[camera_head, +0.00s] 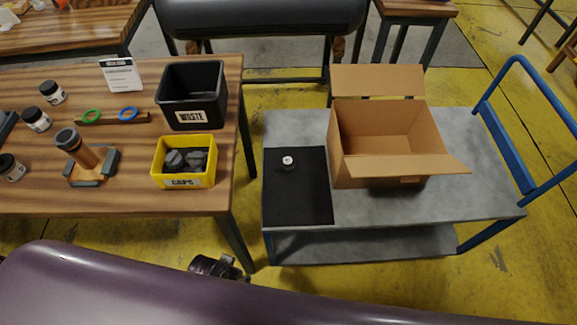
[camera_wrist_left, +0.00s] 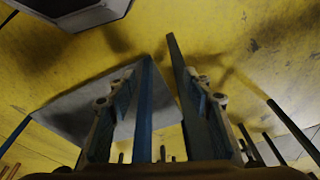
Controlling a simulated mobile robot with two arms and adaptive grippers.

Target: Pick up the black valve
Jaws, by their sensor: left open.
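A small dark round piece with a pale top (camera_head: 288,162), which looks like the black valve, sits on the black mat (camera_head: 300,205) on the grey cart. It stands alone there, with nothing touching it from above. My left gripper (camera_wrist_left: 160,55) shows in the left wrist view with its two fingers apart and nothing between them. The valve cannot be made out in that view. A dark mechanical part (camera_head: 212,267) shows behind the purple boat tube in the head view; I cannot tell what it is. My right gripper is not in view.
An open cardboard box (camera_head: 378,168) stands beside the mat on the cart (camera_head: 470,185). On the wooden table (camera_head: 110,200) stand a yellow caps bin (camera_head: 183,182), a black waste bin (camera_head: 190,97) and several jars. A purple tube (camera_head: 150,290) crosses the foreground.

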